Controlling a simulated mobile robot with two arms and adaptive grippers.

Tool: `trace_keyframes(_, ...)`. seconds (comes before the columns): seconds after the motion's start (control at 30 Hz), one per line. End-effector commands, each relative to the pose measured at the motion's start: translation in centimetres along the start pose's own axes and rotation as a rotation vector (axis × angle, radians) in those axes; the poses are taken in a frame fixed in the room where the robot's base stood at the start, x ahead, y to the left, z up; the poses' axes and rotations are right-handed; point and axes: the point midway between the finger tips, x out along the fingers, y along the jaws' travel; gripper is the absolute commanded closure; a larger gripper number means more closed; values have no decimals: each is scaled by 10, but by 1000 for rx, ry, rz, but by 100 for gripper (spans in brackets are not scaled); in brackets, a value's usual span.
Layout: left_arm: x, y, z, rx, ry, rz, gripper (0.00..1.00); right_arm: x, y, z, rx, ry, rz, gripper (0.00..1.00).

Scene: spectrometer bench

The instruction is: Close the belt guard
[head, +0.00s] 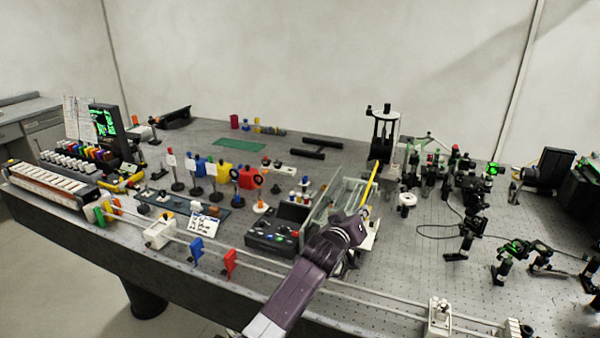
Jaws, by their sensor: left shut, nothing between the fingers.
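A clear panelled frame (322,208) stands mid-bench, just left of and behind my left gripper. A slanted yellow bar (371,183) rises beside it. I take these for the belt guard, but I cannot tell for sure which part is its cover or how far it stands open. My left gripper (362,214) is at the foot of the yellow bar, shut and empty. Whether it touches the bar or the frame I cannot tell. My purple arm and wrist hide the area below. My right gripper is not in view.
A control box (273,238) stands left of my wrist. Rails with a blue flag (196,251) and a red flag (230,263) run along the front edge. A black-and-white tower (383,137) stands behind; optics mounts crowd the right. Bare bench (400,255) lies right of my wrist.

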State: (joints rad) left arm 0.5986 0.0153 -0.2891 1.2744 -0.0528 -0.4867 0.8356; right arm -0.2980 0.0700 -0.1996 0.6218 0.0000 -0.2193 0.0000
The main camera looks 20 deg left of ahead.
Motion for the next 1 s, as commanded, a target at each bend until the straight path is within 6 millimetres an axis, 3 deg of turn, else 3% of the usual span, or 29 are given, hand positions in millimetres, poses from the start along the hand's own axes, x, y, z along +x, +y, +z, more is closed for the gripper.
trace_keyframes(0.1,6,-7,24,97,-3,-25,100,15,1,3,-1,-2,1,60)
trace_keyframes(0.4,13,-22,54,291,-2,-73,100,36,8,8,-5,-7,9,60)
trace_keyframes(1.0,16,-33,68,398,-3,-101,100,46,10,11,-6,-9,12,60)
